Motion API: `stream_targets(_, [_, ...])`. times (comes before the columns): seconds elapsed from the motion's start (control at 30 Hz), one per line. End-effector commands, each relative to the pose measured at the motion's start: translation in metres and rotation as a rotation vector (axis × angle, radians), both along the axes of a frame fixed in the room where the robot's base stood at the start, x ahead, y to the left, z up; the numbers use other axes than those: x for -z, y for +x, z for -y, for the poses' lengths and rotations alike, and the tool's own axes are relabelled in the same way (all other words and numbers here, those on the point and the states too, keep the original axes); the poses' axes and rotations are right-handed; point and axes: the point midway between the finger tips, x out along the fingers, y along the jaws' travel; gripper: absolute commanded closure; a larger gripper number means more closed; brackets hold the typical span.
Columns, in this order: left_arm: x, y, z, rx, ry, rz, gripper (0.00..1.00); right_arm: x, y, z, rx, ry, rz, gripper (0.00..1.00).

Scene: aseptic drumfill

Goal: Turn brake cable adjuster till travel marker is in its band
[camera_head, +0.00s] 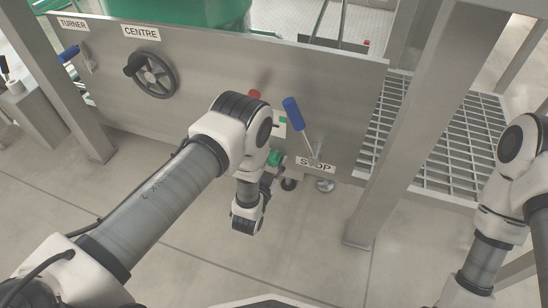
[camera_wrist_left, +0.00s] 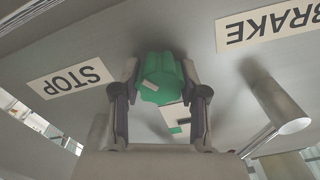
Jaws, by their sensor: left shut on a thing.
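The brake cable adjuster is a green lobed knob (camera_wrist_left: 160,78) on the grey panel, with a pale mark on its face. My left gripper (camera_wrist_left: 160,92) is shut on it, one finger on each side. In the head view the green knob (camera_head: 275,158) shows just beside my left gripper (camera_head: 268,168), low on the panel near the STOP label (camera_head: 315,163). A small white plate with a green patch (camera_wrist_left: 176,119) shows between the fingers, partly hidden; I cannot tell a travel marker on it. My right arm is at the right edge, its gripper out of view.
A blue-handled lever (camera_head: 296,113) stands right of my left wrist. A red knob (camera_head: 254,94) is partly behind my arm. A black handwheel (camera_head: 152,75) sits under the CENTRE label (camera_head: 141,32). A BRAKE label (camera_wrist_left: 265,25) is near the adjuster. A steel post (camera_head: 420,120) stands right.

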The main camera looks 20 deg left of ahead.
Motion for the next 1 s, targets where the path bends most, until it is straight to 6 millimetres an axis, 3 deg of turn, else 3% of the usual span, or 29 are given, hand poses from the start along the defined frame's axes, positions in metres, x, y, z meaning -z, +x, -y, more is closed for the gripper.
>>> stream_targets(1.0, [0.002,0.000,0.002,0.001,0.937,0.030,0.92,-0.032,-0.001,0.000,-0.004,0.000,-0.002,0.60])
